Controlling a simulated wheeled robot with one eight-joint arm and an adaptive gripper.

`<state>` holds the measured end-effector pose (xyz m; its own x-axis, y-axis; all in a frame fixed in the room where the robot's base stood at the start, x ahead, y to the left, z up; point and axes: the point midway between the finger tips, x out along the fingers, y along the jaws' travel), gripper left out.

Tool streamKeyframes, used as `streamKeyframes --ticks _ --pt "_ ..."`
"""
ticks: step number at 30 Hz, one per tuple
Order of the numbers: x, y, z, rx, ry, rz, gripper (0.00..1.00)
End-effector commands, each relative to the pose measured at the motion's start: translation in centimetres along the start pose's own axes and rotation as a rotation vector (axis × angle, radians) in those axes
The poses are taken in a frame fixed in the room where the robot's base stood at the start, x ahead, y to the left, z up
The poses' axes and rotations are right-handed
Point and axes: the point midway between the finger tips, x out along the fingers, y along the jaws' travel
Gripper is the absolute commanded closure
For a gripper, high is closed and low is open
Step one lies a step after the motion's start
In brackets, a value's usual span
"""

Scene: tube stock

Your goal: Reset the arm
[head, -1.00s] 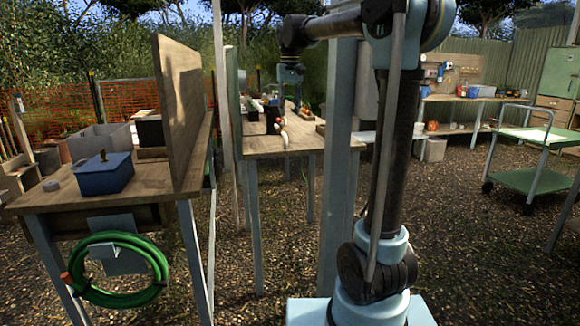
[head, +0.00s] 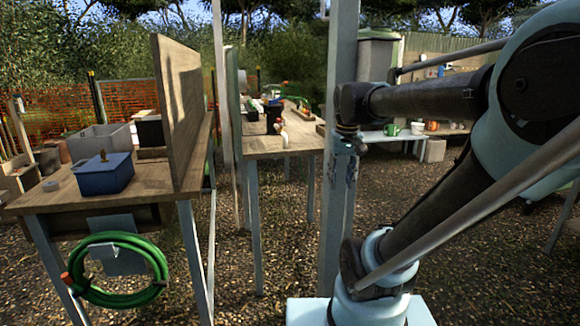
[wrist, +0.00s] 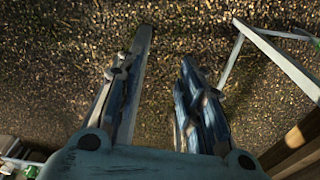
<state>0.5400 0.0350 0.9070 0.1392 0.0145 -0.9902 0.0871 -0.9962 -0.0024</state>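My gripper (wrist: 163,52) is open and empty in the wrist view.
A wooden table (head: 290,142) with several items stands behind the post (head: 343,60). At left, another table (head: 60,203) carries a blue box (head: 103,177) and an upright board (head: 178,110); a green hose (head: 115,295) hangs in front. Gravel lies open between them.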

Motion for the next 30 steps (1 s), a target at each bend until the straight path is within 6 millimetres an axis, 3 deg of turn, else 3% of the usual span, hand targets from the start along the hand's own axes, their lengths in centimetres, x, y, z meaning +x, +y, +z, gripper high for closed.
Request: streamKeyframes --ticks 3,9,15,19,30 --pt "3.0 0.9 3.6 0.018 0.014 0.004 0.65" --pt "8.1 1.9 8.8 0.044 0.036 0.012 0.65" --pt "11.7 2.5 12.1 0.06 0.05 0.018 0.65" --pt "12.6 2.6 12.9 0.064 0.054 0.019 0.65" --pt "12.7 2.5 13.0 0.064 0.055 0.019 0.65"
